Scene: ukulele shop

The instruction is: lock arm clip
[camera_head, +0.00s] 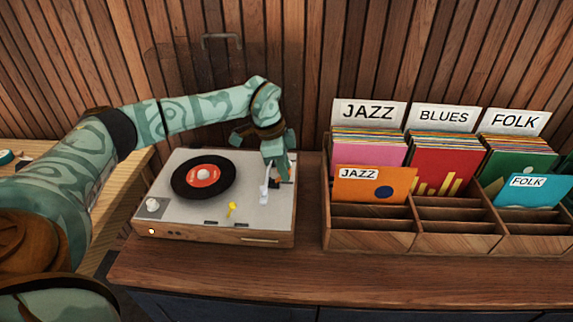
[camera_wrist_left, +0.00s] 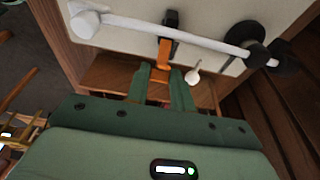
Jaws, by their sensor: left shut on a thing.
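The turntable (camera_head: 215,225) stands on the counter with a black record (camera_head: 190,190) with a red label on it. My left gripper (camera_head: 274,172) reaches down over the right side of its deck. In the left wrist view, my left gripper's fingers (camera_wrist_left: 166,86) are closed about an orange clip piece (camera_wrist_left: 163,56) with a dark upper part. The white tonearm (camera_wrist_left: 165,32) runs across beside the clip, close to it; whether it is fastened cannot be told. The tonearm base (camera_head: 264,195) is partly hidden by the gripper in the head view. My right gripper is not in view.
A small white-tipped lever (camera_wrist_left: 195,76) sits just right of the fingers. A yellow piece (camera_head: 231,208) is on the deck's front. A wooden record crate (camera_head: 370,242) with several sleeves stands to the right. The wood-panelled wall is behind; the counter front is clear.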

